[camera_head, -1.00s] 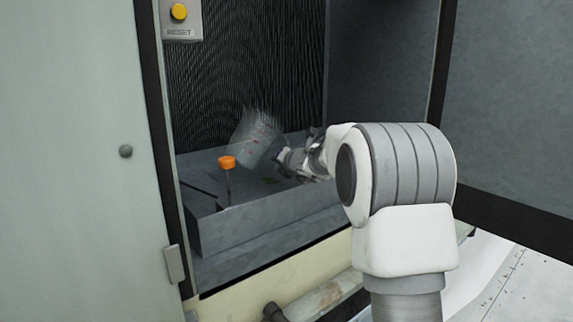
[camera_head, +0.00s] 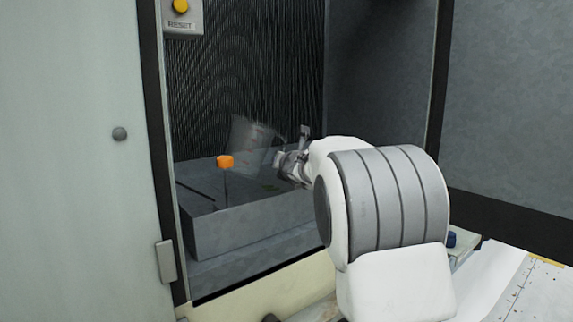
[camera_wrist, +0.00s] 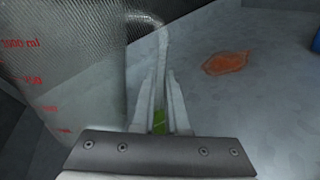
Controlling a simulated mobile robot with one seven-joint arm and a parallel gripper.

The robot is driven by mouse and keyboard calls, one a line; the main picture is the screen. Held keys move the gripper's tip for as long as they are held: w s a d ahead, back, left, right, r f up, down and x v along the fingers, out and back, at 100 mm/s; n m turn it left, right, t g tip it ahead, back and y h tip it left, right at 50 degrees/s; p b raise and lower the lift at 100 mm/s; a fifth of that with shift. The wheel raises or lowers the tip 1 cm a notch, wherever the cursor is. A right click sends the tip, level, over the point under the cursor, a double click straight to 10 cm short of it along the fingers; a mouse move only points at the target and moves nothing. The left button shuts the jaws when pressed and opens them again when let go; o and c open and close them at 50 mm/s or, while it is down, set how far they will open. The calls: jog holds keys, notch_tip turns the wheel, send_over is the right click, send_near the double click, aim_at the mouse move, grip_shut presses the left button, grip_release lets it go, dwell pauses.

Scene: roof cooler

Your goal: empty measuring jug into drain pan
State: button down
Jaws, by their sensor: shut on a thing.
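The measuring jug (camera_head: 250,146) is clear with red markings and hangs tilted above the grey drain pan (camera_head: 233,227). My gripper (camera_head: 283,164) is shut on the jug's handle (camera_wrist: 161,60), at the jug's right side in the head view. The pan floor shows in the wrist view (camera_wrist: 225,110). I cannot tell whether liquid is in the jug.
An orange float (camera_head: 225,161) on a thin stem stands in the pan, left of the jug. Black fins (camera_head: 240,70) rise behind. A yellow button (camera_head: 181,6) labelled RESET is at top left. The cabinet's frame (camera_head: 160,150) bounds the opening on the left.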

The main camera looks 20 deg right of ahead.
jog(key=shift+s+r+n+b, duration=0.15)
jog(key=shift+r+n+b, duration=0.15)
jog(key=shift+b, duration=0.2)
jog(key=shift+s+a+r+n+t+h, duration=0.15)
jog(key=shift+r+n+t+h, duration=0.35)
jog(key=shift+r, duration=0.5)
jog(key=shift+s+n+t, duration=0.1)
jog(key=shift+n+t, duration=0.3)
jog(key=shift+n, duration=0.4)
jog(key=shift+r, duration=0.2)
